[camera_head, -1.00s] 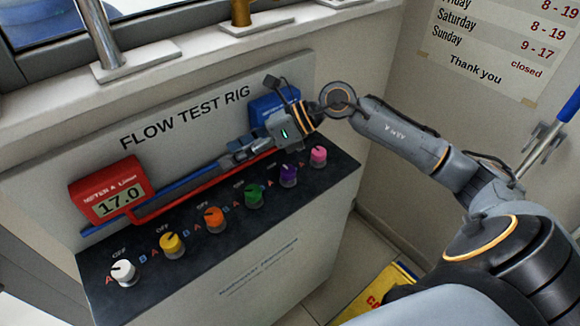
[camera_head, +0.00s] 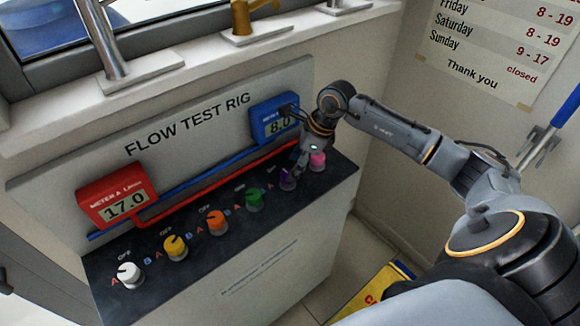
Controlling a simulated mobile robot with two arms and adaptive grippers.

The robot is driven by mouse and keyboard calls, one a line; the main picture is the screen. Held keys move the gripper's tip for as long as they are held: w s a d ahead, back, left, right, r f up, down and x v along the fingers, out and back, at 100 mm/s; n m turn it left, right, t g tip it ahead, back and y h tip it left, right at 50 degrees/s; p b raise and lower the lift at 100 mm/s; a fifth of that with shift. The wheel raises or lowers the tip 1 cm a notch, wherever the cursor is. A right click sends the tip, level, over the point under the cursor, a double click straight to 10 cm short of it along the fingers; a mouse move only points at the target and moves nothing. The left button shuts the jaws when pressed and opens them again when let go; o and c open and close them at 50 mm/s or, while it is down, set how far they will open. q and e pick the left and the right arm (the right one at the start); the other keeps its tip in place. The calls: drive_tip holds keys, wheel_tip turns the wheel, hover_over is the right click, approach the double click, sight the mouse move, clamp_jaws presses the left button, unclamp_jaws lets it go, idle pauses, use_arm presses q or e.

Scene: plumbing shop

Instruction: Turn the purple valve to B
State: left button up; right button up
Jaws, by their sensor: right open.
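The purple valve (camera_head: 287,181) is a knob near the right end of the black panel (camera_head: 190,280) on the flow test rig. My right gripper (camera_head: 297,172) is open and points down at the purple valve, partly covering it. I cannot tell whether the fingers touch the knob. The valve's pointer and the letters around it are hidden or too small to read. My left gripper is not in view.
The pink knob (camera_head: 317,160) sits close on the right of the purple one, the green knob (camera_head: 254,200) on the left. Orange, yellow and white knobs follow. Red meter A (camera_head: 117,203) reads 17.0; blue meter B (camera_head: 272,122) reads about 8.0.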

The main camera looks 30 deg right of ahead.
drive_tip(key=shift+p+x, duration=0.3)
drive_tip(key=shift+x, duration=1.55)
drive_tip(key=c, duration=1.2)
